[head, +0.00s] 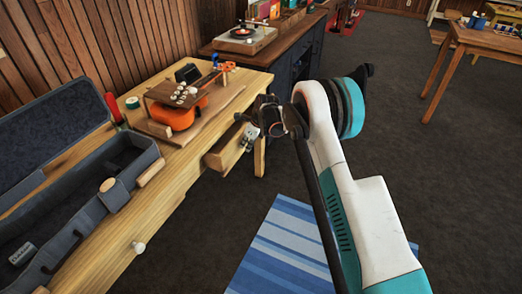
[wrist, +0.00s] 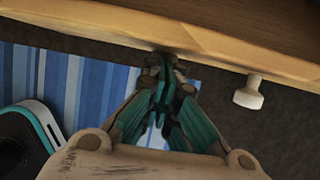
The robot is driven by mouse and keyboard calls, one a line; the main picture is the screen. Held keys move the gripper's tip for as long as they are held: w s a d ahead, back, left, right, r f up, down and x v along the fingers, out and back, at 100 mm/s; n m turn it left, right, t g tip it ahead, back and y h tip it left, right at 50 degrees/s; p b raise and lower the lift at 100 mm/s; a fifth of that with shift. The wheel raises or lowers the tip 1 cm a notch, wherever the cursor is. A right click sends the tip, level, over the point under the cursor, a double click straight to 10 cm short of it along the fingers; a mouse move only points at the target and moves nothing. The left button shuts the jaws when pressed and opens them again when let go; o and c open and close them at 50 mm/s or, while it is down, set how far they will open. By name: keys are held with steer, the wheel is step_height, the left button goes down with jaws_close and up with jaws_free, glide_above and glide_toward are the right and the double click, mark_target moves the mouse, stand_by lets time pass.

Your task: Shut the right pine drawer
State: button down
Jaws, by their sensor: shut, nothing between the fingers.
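The pine workbench (head: 185,160) runs along the wall in the head view. Its right drawer (head: 225,150) sticks out from the bench's front edge, partly open. My gripper (head: 250,122) is at the far end of this drawer, small and partly mixed with the drawer's outline. In the wrist view my gripper (wrist: 164,68) is shut and empty, its fingertips close beneath a pine edge (wrist: 230,40). I cannot tell whether they touch it. A white knob (wrist: 249,92) hangs right of the fingers; I cannot tell which drawer it belongs to.
Another white knob (head: 139,247) is on the bench's nearer front. An open instrument case (head: 120,170) and an orange ukulele (head: 180,112) lie on top. A blue striped rug (head: 285,250) lies on the floor.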

mark_target(240, 139)
steer(key=shift+w+a, duration=0.55)
steer(key=shift+a, duration=0.35)
steer(key=shift+w+a, duration=0.5)
steer(key=shift+a, duration=0.4)
steer(key=shift+d, duration=0.15)
